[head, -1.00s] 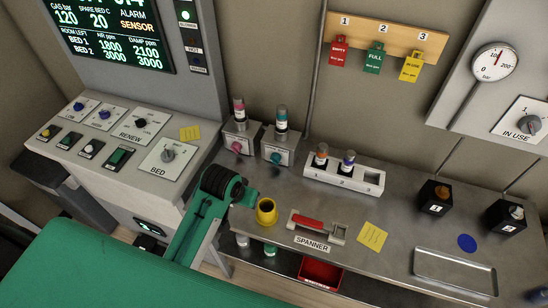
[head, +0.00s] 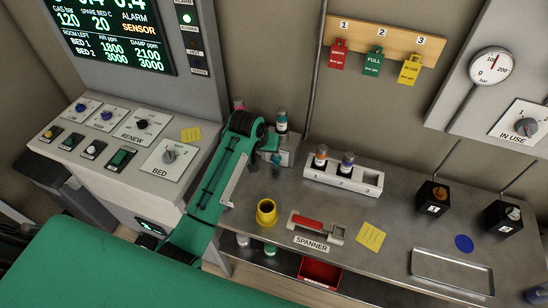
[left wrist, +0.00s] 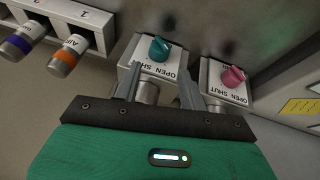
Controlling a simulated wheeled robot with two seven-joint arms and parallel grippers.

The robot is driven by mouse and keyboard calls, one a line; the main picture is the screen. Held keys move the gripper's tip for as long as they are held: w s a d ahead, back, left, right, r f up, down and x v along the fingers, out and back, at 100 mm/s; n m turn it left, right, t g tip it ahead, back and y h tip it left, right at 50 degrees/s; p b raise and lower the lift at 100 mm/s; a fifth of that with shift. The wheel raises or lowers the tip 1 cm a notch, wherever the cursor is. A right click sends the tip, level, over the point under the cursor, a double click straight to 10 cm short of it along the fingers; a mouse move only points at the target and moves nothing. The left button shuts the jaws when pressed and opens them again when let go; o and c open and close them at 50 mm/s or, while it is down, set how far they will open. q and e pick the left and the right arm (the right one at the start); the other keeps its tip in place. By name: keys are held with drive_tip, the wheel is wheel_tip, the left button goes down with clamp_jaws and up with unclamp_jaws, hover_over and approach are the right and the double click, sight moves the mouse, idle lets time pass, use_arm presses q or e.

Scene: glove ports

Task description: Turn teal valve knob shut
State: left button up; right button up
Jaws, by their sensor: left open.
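The teal valve knob (left wrist: 159,48) sits on a white block marked OPEN and SHUT, at the top middle of the left wrist view. In the head view its block (head: 292,143), with a teal-banded bottle (head: 281,121) on it, is partly hidden by my left gripper (head: 272,146). In the left wrist view my left gripper (left wrist: 159,72) is open, its fingers spread just short of the teal knob. I see no contact, and the gap is hard to judge. My right gripper is not in view.
A pink knob (left wrist: 233,75) on a like block stands close beside the teal one. A white rack (head: 343,175) with two bottles is right of the valves. A yellow cup (head: 266,213) and a red-handled spanner (head: 312,224) are nearer on the bench.

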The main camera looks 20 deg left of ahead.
sight(274, 160)
use_arm(q)
drive_tip(key=p+x, duration=0.2)
drive_tip(key=x, duration=0.7)
drive_tip(key=shift+f, duration=0.15)
drive_tip(key=shift+c, duration=0.4)
drive_tip(key=c, duration=0.6)
